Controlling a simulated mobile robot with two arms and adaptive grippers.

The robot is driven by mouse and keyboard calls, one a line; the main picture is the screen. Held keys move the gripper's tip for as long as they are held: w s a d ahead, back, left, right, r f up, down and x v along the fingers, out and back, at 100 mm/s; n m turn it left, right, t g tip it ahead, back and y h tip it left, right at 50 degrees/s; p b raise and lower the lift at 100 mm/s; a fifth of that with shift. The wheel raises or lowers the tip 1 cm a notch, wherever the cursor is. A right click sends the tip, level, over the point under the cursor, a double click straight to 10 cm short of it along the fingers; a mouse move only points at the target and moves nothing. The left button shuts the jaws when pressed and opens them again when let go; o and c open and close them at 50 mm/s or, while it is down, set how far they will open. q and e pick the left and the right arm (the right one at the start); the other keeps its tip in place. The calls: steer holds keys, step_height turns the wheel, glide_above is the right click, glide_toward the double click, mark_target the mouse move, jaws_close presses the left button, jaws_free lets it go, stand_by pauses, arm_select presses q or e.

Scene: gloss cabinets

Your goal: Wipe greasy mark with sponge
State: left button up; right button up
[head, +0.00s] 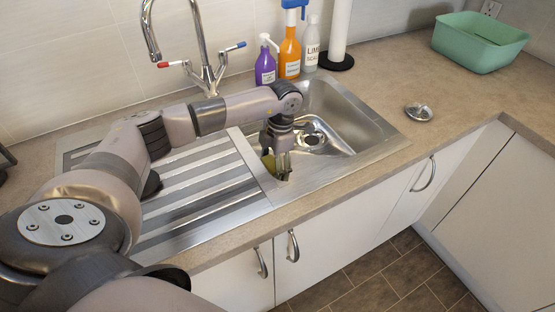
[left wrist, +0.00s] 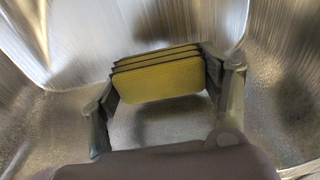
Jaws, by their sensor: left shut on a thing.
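My left gripper (head: 277,168) is low over the left part of the sink basin (head: 345,110). It is shut on a yellow sponge (head: 268,162), of which only a sliver shows in the head view. In the left wrist view the sponge (left wrist: 160,82) sits between the two fingers, its yellow face toward the camera and dark-edged layers above it. Bare metal of the basin surrounds it. Whether the sponge touches the metal I cannot tell. I cannot make out a distinct greasy mark in either view. My right gripper is not in view.
A tap (head: 204,75) stands behind the sink. A purple bottle (head: 265,66), an orange spray bottle (head: 290,52), a clear bottle (head: 311,45) and a paper roll (head: 340,30) stand behind it. A metal plug (head: 418,112) and green tub (head: 478,43) are on the right counter.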

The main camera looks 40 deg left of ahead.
arm_select(q)
steer(key=shift+r+p, duration=0.7)
steer(key=shift+r, duration=0.8)
